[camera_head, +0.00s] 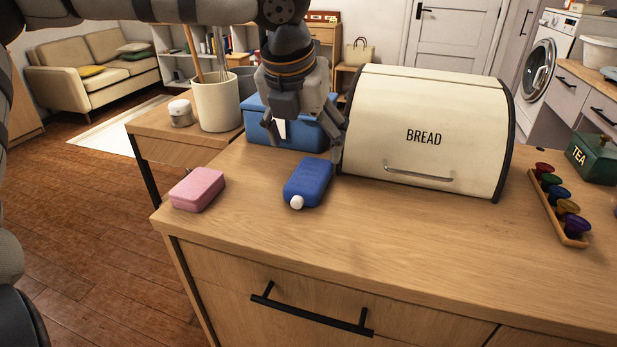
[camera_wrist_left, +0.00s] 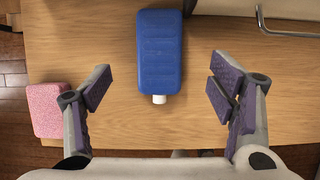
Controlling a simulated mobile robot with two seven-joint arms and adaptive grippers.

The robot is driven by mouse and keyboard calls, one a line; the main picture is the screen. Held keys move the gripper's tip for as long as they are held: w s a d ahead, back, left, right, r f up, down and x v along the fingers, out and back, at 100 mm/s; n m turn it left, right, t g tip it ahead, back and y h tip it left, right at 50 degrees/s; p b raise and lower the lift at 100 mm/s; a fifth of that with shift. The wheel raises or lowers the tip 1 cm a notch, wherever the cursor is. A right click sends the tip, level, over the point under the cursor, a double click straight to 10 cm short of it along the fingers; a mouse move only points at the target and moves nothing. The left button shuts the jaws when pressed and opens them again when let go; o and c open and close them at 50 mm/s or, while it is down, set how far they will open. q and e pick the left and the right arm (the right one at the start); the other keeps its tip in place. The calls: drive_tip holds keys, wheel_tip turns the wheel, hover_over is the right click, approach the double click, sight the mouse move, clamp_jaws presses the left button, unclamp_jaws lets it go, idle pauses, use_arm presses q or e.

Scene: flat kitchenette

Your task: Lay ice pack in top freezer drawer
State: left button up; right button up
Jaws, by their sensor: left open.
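The blue ice pack (camera_head: 308,183) with a white cap lies flat on the wooden counter, left of the bread box. It also shows in the left wrist view (camera_wrist_left: 160,52), its cap end pointing toward my gripper. My left gripper (camera_head: 303,140) is open and empty above and behind the ice pack in the head view. In the left wrist view its two fingers (camera_wrist_left: 164,88) stand wide apart, one on each side of the pack's line, not touching it. No freezer drawer can be made out. My right gripper is not in view.
A pink sponge-like block (camera_head: 197,189) lies left of the ice pack. The cream bread box (camera_head: 425,130) stands close on the right, a blue box (camera_head: 258,127) behind. A utensil crock (camera_head: 217,103) is back left. A pod tray (camera_head: 555,205) is far right; the front counter is clear.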

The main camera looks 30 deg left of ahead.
sight(310, 173)
use_arm(q)
drive_tip(key=x, duration=0.8)
drive_tip(key=shift+f, duration=0.25)
drive_tip(key=shift+s+f, duration=0.1)
drive_tip(key=shift+f, duration=0.1)
drive_tip(key=c, duration=1.8)
